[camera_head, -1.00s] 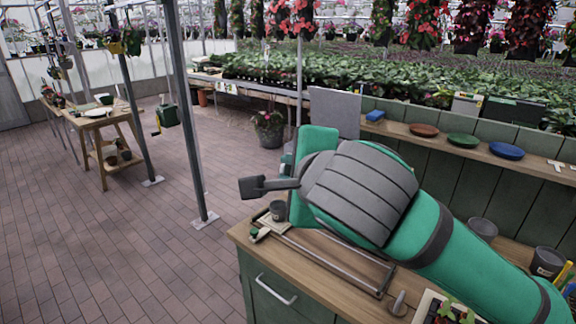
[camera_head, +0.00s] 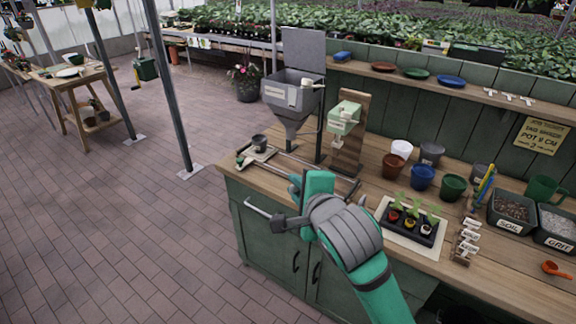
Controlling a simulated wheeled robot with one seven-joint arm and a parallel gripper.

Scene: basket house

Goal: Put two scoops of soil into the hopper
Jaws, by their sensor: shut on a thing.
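The hopper (camera_head: 288,97) is a grey funnel on a stand at the back left of the bench, its mouth showing and a grey panel upright behind it. The soil bin (camera_head: 512,212) is a dark, labelled tub at the right, filled with brown soil. My gripper (camera_head: 297,202) is near the bench's front left edge, below the hopper in the picture, and far from the soil bin.
A green press (camera_head: 344,120) on a wooden post stands right of the hopper. Several pots, a seedling tray (camera_head: 411,222), a grit bin (camera_head: 556,228) and an orange scoop (camera_head: 554,269) are on the bench. A metal post (camera_head: 170,90) rises from the floor at left; open brick floor lies there.

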